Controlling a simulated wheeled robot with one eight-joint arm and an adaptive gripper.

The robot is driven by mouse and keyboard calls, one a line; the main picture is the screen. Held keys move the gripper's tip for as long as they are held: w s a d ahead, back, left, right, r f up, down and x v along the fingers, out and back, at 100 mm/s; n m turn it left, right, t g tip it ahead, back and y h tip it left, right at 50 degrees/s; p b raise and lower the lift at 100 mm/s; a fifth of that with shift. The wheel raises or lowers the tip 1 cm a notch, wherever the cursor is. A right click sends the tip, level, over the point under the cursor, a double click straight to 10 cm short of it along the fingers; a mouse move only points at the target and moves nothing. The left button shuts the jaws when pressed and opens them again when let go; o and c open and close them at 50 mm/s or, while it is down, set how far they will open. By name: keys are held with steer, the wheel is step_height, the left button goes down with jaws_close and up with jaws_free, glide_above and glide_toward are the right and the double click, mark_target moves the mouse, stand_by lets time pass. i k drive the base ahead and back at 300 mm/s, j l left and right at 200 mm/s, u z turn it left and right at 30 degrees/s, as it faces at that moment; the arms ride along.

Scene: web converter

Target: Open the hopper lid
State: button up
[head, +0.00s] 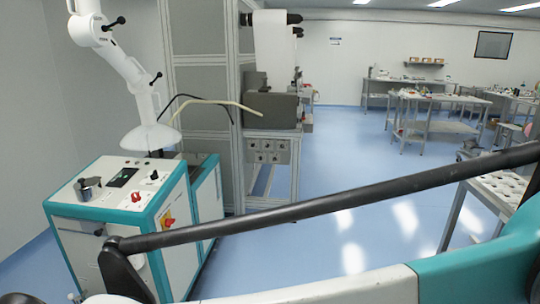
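A white and teal cabinet machine (128,212) stands at the lower left in the head view. Its sloped top carries a small grey metal cup-shaped or lid-like part (88,188), a dark display and red and black knobs. I cannot tell for certain which part is the hopper lid, or whether it is open or shut. A white hood (151,138) on a jointed extraction arm hangs over the back of the machine and hides part of that area. My gripper is not in view.
A grey framed enclosure (205,98) stands behind the machine, with a grey box unit (270,111) at its right. Workbenches (436,108) stand at the back right. The blue floor in the middle is clear. A dark bar crosses the foreground and hides part of the machine's lower front.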

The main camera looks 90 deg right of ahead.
mark_target(194, 159)
steer(key=z, duration=2.15)
steer(key=i+l+z, duration=0.1)
steer(key=z, duration=0.15)
steer(key=i+l+z, duration=0.25)
steer(key=i, duration=0.8)
steer(key=i+z, duration=0.25)
steer(key=i, duration=0.8)
steer(key=i+u, duration=0.15)
steer(key=i, duration=0.35)
steer(key=i+l+u, duration=0.2)
steer(key=i, duration=0.25)
steer(key=i+l+u, duration=0.15)
steer(key=i, duration=0.3)
steer(key=i+l+u, duration=0.2)
steer(key=i, duration=0.25)
steer(key=i+l+u, duration=0.3)
steer(key=i, duration=0.1)
